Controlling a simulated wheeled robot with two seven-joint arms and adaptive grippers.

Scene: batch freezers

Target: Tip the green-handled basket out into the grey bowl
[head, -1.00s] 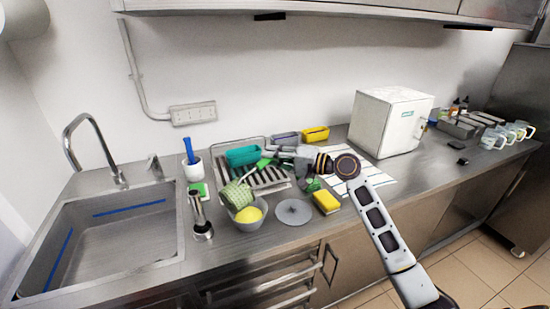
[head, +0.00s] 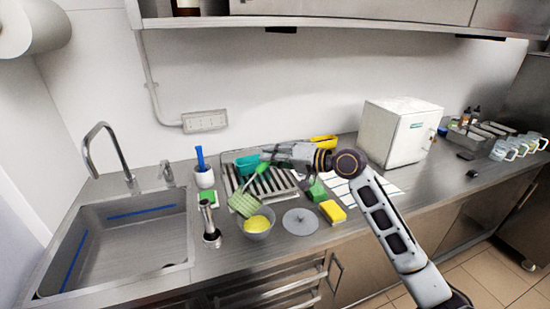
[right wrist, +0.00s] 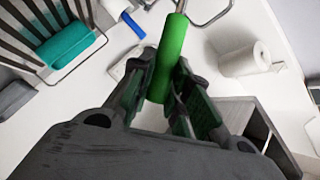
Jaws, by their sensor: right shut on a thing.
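The green mesh basket (head: 243,205) hangs tilted, mouth low, against or just above the left rim of the grey bowl (head: 259,235). Its green handle (head: 262,168) slopes up to the right. My right gripper (head: 268,156) is shut on that handle, above and behind the bowl. In the right wrist view the bright green handle (right wrist: 168,55) stands between the fingers. A yellow mass (head: 257,223) lies in the bowl. The inside of the basket is hidden, so I cannot tell whether anything is left in it. My left gripper is not in view.
A grey lid (head: 300,222) lies right of the bowl, with a yellow sponge (head: 333,211) beyond it. A metal blender stick (head: 210,228) stands to the left. A rack (head: 283,184) with a teal tub (head: 247,165) is behind. The sink (head: 110,240) is at left.

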